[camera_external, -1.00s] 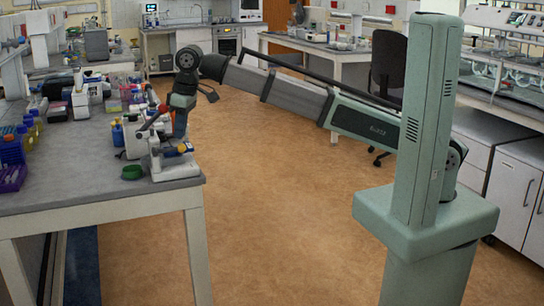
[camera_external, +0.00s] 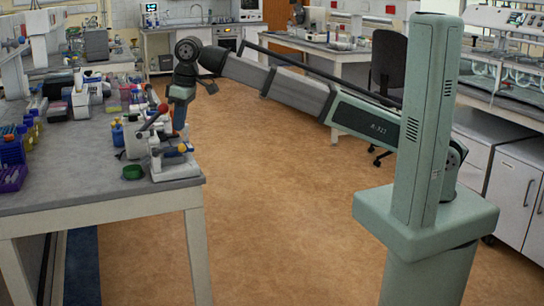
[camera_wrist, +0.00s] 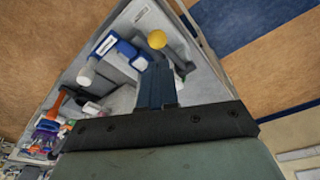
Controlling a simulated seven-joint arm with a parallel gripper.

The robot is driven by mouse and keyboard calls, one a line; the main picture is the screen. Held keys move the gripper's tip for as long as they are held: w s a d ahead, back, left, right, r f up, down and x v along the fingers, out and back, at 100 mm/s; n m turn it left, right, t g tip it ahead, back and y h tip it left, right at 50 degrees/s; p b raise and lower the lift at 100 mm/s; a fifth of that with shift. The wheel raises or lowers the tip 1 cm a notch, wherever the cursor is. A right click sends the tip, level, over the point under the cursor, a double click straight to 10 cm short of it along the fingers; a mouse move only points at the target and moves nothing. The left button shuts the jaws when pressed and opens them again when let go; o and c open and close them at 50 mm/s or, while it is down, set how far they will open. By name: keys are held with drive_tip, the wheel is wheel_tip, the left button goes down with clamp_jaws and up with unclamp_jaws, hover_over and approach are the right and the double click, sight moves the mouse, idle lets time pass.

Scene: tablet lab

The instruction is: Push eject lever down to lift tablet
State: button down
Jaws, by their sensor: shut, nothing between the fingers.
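The tablet press (camera_external: 176,168) is a small white machine at the table's near right corner. A dark lever with a red ball (camera_external: 162,108) slants up on its left. A yellow ball knob (camera_external: 182,147) and a blue part sit low on its front; the yellow ball (camera_wrist: 157,39) also shows near the top of the wrist view. I cannot tell for certain which lever is the eject lever. My gripper (camera_external: 180,131) is shut and empty, pointing down over the press. Its dark blue fingers (camera_wrist: 155,66) appear just short of the yellow ball in the wrist view. No tablet can be made out.
The grey table (camera_external: 85,185) holds a green dish (camera_external: 133,172) left of the press. A blue bottle (camera_external: 118,134) and several boxes and racks stand farther back and left. The table's right edge is close to the press, with open floor beyond.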

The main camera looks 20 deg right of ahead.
drive_tip(key=shift+r, duration=0.2)
drive_tip(key=v, duration=0.4)
drive_tip(key=shift+w+a+r, duration=0.2)
drive_tip(key=shift+a+r, duration=0.15)
drive_tip(key=shift+r, duration=0.05)
idle(0.6)
